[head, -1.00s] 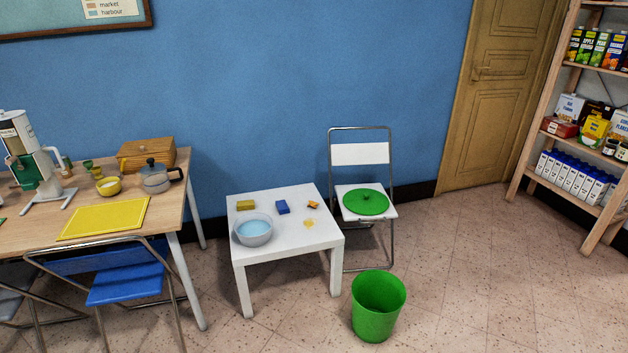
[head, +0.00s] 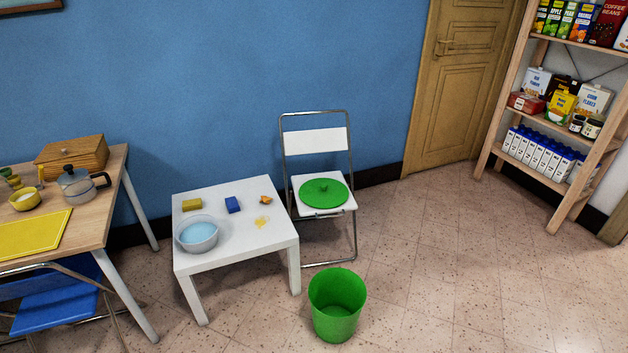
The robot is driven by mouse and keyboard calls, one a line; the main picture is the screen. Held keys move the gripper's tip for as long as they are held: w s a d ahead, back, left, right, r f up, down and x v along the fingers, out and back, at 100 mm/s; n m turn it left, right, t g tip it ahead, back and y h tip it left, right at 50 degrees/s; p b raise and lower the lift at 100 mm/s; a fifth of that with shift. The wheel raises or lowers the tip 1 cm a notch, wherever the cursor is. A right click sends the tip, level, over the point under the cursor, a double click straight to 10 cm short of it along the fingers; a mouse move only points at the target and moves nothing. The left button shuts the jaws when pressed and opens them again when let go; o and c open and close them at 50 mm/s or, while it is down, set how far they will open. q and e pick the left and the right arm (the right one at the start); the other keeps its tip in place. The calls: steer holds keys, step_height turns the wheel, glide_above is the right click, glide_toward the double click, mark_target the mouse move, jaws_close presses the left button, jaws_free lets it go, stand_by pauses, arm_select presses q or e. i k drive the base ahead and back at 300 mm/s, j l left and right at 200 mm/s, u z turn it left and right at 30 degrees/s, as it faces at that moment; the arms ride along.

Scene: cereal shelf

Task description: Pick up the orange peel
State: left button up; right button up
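The orange peel (head: 265,199) is a small orange piece on the white low table (head: 240,257), near its back right corner. A flat yellowish patch (head: 262,222) lies on the tabletop just in front of it. A blue block (head: 232,205) and a yellow block (head: 192,205) lie to its left. A bowl of light blue liquid (head: 198,234) stands at the table's left side. Neither of my grippers shows in the head view.
A folding chair (head: 318,139) with a green lid (head: 324,193) on its seat stands right behind the table. A green bin (head: 337,305) stands on the floor at front right. A wooden table (head: 100,222) is at left, a stocked shelf (head: 500,120) at right. The floor (head: 450,260) between bin and shelf is clear.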

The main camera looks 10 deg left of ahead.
mark_target(264, 199)
steer(key=i+l+z, duration=0.2)
steer(key=z, duration=0.2)
steer(key=i+z, duration=0.75)
steer(key=i+l+z, duration=0.1)
steer(key=i, duration=0.5)
steer(key=i+l+z, duration=0.15)
steer(key=i, duration=0.45)
steer(key=i+j+u, duration=0.15)
steer(key=i+u, duration=0.35)
steer(key=i+l+u, duration=0.15)
steer(key=i+u, duration=0.3)
steer(key=i, duration=0.15)
steer(key=i+u, duration=0.35)
steer(key=i, duration=0.3)
steer(key=i+u, duration=0.35)
steer(key=i, duration=0.3)
steer(key=i+u, duration=0.6)
steer(key=u, duration=0.15)
steer(key=i+l+u, duration=0.25)
steer(key=u, duration=0.15)
steer(key=i+u, duration=0.2)
steer(key=u, duration=0.25)
steer(key=i+l+u, duration=0.15)
steer(key=u, duration=0.25)
steer(key=i+l+u, duration=0.15)
steer(key=u, duration=0.3)
steer(key=i+l+u, duration=0.6)
steer(key=k+j, duration=0.1)
